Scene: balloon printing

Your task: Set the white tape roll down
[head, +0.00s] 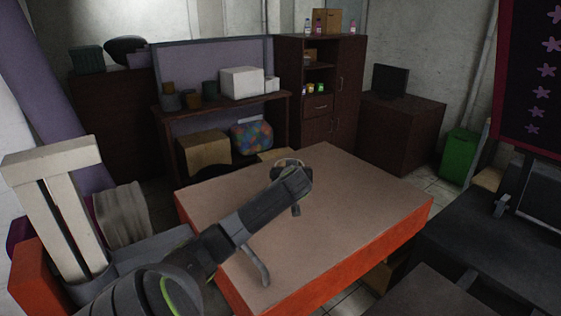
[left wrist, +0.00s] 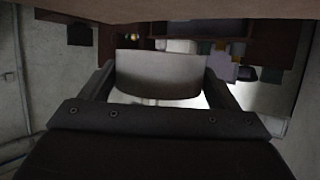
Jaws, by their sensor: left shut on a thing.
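The white tape roll (left wrist: 158,75) sits between the two fingers of my left gripper (left wrist: 160,80) in the left wrist view, which looks upside down. My left gripper is shut on it. In the head view my left gripper (head: 287,164) is over the far middle part of the table (head: 350,205); my own arm hides most of the gripper and the roll. I cannot tell whether the roll touches the tabletop. The tabletop also shows as a brown band along the top of the left wrist view (left wrist: 160,10). My right gripper is not in view.
The tabletop is bare around my arm, with orange-red sides. Behind it stand a shelf with a white box (head: 241,82) and a dark cabinet (head: 343,95). A green bin (head: 459,155) is at the right. A pale wooden frame (head: 55,205) stands at the left.

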